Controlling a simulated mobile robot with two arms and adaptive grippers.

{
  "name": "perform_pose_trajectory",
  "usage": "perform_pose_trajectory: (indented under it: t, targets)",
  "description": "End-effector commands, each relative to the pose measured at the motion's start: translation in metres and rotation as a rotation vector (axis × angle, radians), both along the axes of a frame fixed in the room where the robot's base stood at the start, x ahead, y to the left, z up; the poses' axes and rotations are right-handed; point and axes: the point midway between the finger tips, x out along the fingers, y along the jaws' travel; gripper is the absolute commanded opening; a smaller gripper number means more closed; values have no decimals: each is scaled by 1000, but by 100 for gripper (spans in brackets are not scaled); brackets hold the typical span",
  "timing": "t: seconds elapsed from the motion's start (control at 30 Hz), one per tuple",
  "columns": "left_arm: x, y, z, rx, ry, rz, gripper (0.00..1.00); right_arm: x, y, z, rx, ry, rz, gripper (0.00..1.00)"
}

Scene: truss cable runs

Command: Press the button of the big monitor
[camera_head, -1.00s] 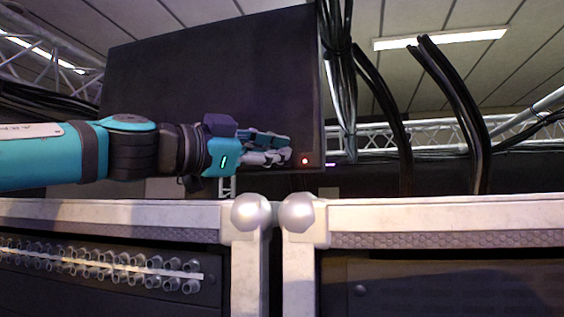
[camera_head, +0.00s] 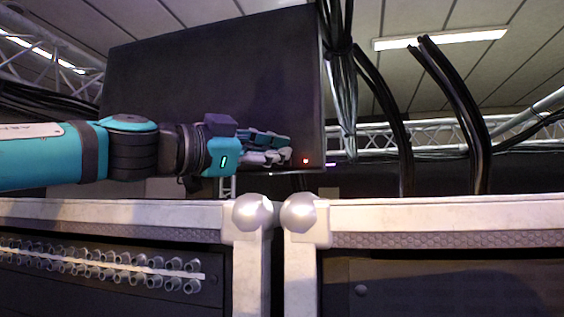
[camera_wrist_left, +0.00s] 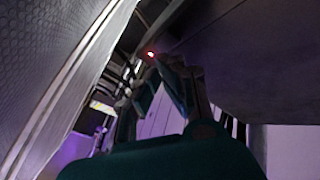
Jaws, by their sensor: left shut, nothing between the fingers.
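The big monitor (camera_head: 200,75) is a large dark panel above the cases in the head view. Its button (camera_head: 306,161) is a small red glowing spot at the lower right corner. The button also shows in the left wrist view (camera_wrist_left: 151,54), just beyond the fingertips. My left gripper (camera_head: 288,157) is shut and empty, in front of the monitor's lower edge. It points right, with its tips a little left of the button; a small gap shows between them. My right gripper is not in view.
Pale-edged flight cases (camera_head: 430,213) with round metal corners stand below the monitor. Black cables (camera_head: 385,95) hang to the right of the monitor. A metal truss (camera_head: 430,133) runs behind. Free room shows between the case tops and the monitor's lower edge.

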Motion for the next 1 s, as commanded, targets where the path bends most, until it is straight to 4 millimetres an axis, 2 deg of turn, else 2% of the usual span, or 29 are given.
perform_pose_trajectory:
  t: [1.0]
  targets:
    - [8,-3,0,0,0,0,0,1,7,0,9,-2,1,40]
